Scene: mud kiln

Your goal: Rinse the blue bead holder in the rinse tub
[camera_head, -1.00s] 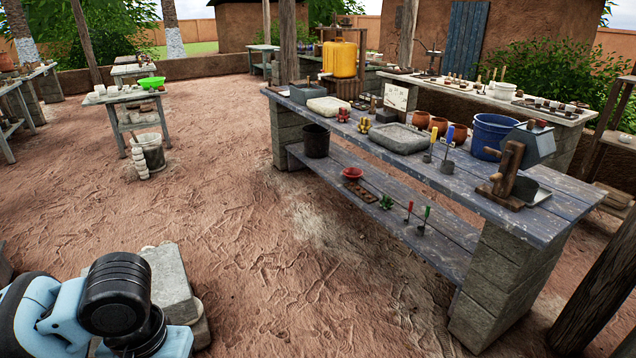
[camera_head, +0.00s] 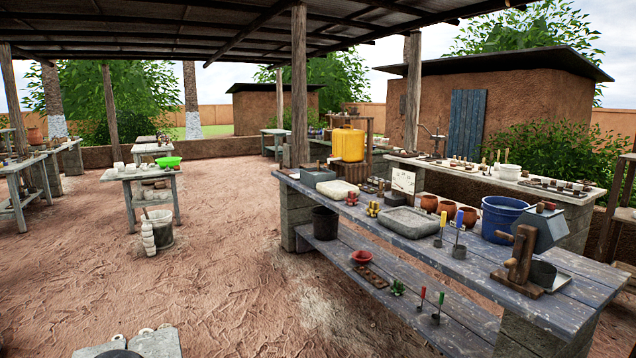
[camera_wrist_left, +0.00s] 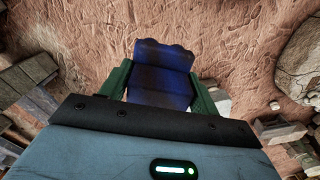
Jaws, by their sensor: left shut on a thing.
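In the left wrist view, my left gripper (camera_wrist_left: 163,96) is shut on a dark blue block with a scalloped edge, which looks like the blue bead holder (camera_wrist_left: 163,62). Its green fingers sit on either side of the holder, and bare ground lies beyond. In the head view neither gripper shows. A blue bucket (camera_head: 490,221) stands on the long bench toward the right, and a shallow grey stone basin (camera_head: 408,222) sits left of it. I cannot tell for sure which vessel is the rinse tub. My right gripper is out of view.
The long bench (camera_head: 470,268) runs along the right, with clay pots, tools and a crank device (camera_head: 522,253) on top. A lower shelf holds a dark pot (camera_head: 325,223) and small items. A small table (camera_head: 150,182) and grey bucket (camera_head: 160,230) stand left. The ground between is open.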

